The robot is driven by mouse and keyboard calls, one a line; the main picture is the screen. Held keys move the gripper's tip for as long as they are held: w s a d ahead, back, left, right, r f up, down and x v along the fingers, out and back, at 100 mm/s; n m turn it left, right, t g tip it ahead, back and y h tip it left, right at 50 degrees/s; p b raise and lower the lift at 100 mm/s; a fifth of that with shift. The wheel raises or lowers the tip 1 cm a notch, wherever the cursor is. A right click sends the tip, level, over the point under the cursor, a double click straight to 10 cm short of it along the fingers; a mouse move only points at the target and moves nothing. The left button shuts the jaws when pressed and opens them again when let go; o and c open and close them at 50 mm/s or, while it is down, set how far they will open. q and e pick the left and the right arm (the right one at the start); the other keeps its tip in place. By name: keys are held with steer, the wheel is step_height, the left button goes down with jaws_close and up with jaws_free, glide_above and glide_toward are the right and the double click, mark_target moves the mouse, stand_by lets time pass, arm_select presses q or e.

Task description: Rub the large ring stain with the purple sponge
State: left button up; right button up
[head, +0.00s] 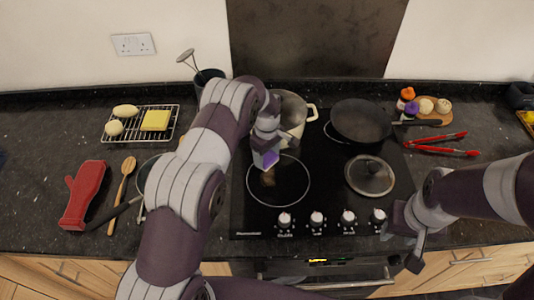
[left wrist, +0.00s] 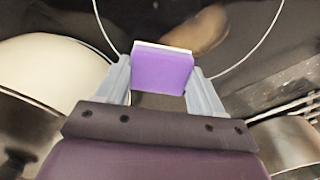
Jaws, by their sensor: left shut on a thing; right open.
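The purple sponge (head: 269,159) with a pale layer is held between the fingers of my left gripper (head: 265,150). In the left wrist view, the sponge (left wrist: 162,70) sits squarely between the two grey fingertips (left wrist: 160,78). A large thin pale ring (head: 309,180) is on the black hob's front left area, with a brownish smear (head: 268,181) inside it. The sponge is over the ring's upper left part; I cannot tell whether it touches the glass. My right gripper (head: 401,248) is open and empty at the hob's front right edge.
A pot (head: 294,108) stands just behind the ring, close to my left gripper. A black frying pan (head: 360,121) and a lid (head: 370,176) are on the right of the hob. Knobs (head: 317,219) line its front. Red tongs (head: 440,146) lie right; a red mitt (head: 82,195) lies left.

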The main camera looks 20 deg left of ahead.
arm_select(q)
steer(key=shift+f, duration=0.45)
